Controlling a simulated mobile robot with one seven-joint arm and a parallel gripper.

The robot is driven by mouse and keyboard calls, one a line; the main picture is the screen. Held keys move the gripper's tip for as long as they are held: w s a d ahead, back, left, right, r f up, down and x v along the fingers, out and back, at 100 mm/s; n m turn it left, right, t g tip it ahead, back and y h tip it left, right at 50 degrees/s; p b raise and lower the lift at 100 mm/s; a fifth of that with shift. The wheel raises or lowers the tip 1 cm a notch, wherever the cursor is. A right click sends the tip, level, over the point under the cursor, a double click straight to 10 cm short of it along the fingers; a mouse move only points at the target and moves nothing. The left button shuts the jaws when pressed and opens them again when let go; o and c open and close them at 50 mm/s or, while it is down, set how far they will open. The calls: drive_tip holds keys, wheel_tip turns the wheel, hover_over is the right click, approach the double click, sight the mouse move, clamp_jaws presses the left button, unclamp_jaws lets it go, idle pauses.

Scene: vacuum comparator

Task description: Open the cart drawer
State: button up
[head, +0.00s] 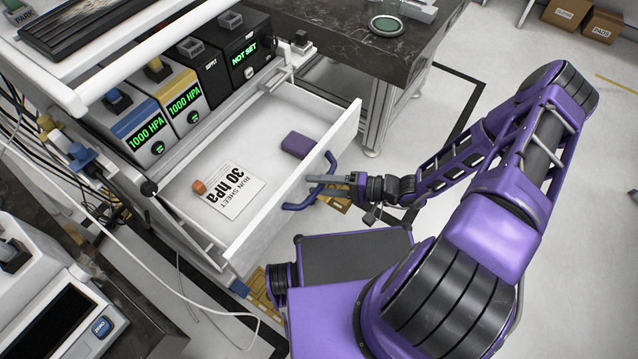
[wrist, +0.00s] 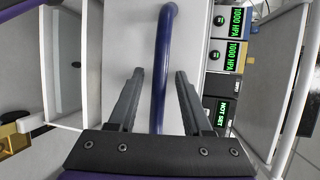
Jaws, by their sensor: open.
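The cart drawer (head: 262,226) stands pulled out from the cart, with its inside showing in the head view. Its dark blue bar handle (head: 300,206) sticks out from the white front panel. The handle (wrist: 161,60) also shows in the wrist view, running between the two fingers. My gripper (head: 336,186) is at the handle, open, with one finger on each side of the bar. In the wrist view my gripper (wrist: 159,73) shows gaps between the bar and both fingers. The handle's lower part is hidden behind the gripper body in that view.
In the drawer lie a run sheet (head: 240,190) reading 30 hPa, an orange piece (head: 198,187) and a purple block (head: 297,145). Units with green displays (head: 146,134) stand above the drawer. A dark stone table (head: 345,45) is behind. Open floor lies right of my arm.

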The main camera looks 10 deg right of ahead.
drive_tip(key=shift+d, duration=0.1)
drive_tip(key=v, duration=1.7)
drive_tip(key=shift+b, duration=0.45)
drive_tip(key=shift+d, duration=0.15)
